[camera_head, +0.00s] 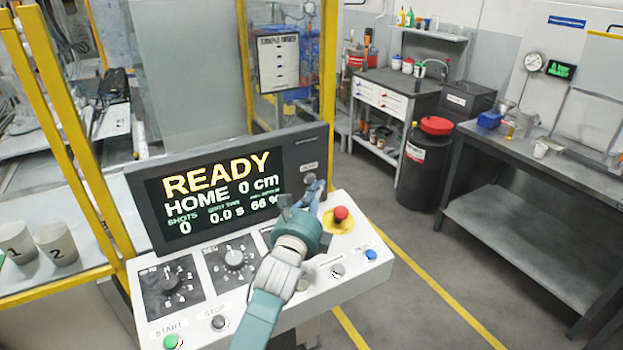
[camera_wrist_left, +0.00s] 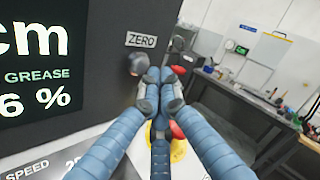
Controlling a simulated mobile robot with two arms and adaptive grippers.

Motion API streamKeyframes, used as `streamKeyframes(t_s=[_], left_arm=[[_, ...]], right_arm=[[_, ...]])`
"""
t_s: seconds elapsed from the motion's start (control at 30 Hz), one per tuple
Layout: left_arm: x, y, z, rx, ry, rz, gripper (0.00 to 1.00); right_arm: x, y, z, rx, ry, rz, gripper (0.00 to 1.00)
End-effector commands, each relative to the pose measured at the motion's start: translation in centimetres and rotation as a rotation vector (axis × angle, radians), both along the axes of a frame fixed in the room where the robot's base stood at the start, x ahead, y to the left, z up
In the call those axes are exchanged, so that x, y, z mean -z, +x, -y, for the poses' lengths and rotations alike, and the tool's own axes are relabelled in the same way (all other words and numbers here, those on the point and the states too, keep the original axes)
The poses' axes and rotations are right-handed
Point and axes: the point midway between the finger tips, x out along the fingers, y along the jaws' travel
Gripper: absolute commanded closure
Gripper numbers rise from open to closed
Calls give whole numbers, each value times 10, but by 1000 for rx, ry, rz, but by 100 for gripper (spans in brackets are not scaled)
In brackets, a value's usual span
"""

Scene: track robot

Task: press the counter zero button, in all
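The screen (camera_head: 222,196) on the control desk reads READY, HOME 0 cm, SHOTS 0, 0.0 s and 66 %. In the left wrist view a ZERO label (camera_wrist_left: 141,40) is on the dark screen housing, with a small dark round button (camera_wrist_left: 138,64) below it. My left gripper (camera_head: 312,186) is at the right end of the screen. Its blue fingers (camera_wrist_left: 164,77) are drawn together with nothing visible between them. Their tips appear just right of and below the button; whether they touch it I cannot tell. My right gripper is not in view.
The desk carries a red mushroom button (camera_head: 341,213) on yellow, a blue button (camera_head: 370,254), a green START button (camera_head: 172,341), a STOP button (camera_head: 218,322) and dials (camera_head: 234,257). Two cups (camera_head: 57,244) stand at left. A workbench (camera_head: 520,165) is at right; the floor between is clear.

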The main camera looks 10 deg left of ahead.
Motion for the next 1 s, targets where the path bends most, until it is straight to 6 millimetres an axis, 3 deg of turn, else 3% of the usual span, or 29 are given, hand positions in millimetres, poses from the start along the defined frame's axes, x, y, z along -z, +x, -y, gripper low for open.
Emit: streamKeyframes(t_s=[0.33, 0.8, 1.0], left_arm=[[1, -3, 2, 1, -1, -1, 100], [1, -38, 28, 1, -2, -2, 100], [0, -41, 30, 0, -1, 0, 100]], right_arm=[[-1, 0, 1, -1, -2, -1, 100], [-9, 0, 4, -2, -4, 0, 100], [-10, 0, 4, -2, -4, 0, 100]])
